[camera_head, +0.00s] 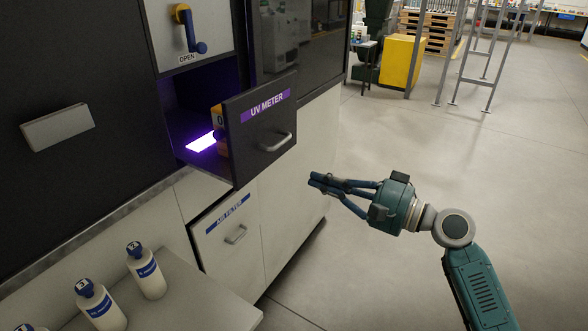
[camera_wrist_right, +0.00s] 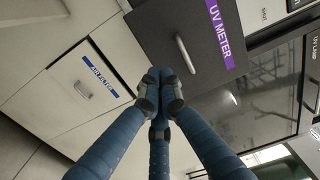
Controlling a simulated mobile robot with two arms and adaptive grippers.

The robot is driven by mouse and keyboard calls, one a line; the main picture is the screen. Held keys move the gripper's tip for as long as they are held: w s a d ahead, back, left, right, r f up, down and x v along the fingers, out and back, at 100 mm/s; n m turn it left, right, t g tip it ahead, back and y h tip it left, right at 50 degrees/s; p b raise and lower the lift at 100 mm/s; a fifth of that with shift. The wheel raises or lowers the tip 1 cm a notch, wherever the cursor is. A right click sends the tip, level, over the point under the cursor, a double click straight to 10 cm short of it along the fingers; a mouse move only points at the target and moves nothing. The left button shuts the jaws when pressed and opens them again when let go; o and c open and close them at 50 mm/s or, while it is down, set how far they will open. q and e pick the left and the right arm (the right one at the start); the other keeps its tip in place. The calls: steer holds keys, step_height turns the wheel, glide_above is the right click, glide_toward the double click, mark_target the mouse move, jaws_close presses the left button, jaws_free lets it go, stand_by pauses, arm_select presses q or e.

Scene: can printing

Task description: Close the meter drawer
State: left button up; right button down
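The UV METER drawer (camera_head: 262,125) is pulled out from the dark cabinet, with its purple label and grey handle (camera_head: 276,142) on the front. Inside, an orange and yellow object (camera_head: 217,125) is partly hidden behind the drawer front, beside a bright violet glow. My right gripper (camera_head: 318,181) is in front of the drawer, lower and to the right, apart from it. Its fingertips are together with nothing between them. In the right wrist view the fingertips (camera_wrist_right: 159,88) show just below the drawer front (camera_wrist_right: 175,40). My left gripper is not in view.
A shut AIR FILTER drawer (camera_head: 230,228) lies below. An OPEN lever (camera_head: 188,30) sits above the meter compartment. Several white bottles (camera_head: 146,270) stand on a light surface at the lower left. The floor (camera_head: 440,150) to the right is clear near the arm.

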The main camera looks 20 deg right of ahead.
steer(key=p, duration=0.4)
glide_toward(262, 160)
steer(key=x, duration=0.5)
steer(key=shift+w+a+r, duration=0.15)
steer(key=shift+a+r, duration=0.05)
steer(key=shift+r, duration=0.05)
steer(key=shift+x, duration=0.8)
steer(key=shift+f, duration=0.2)
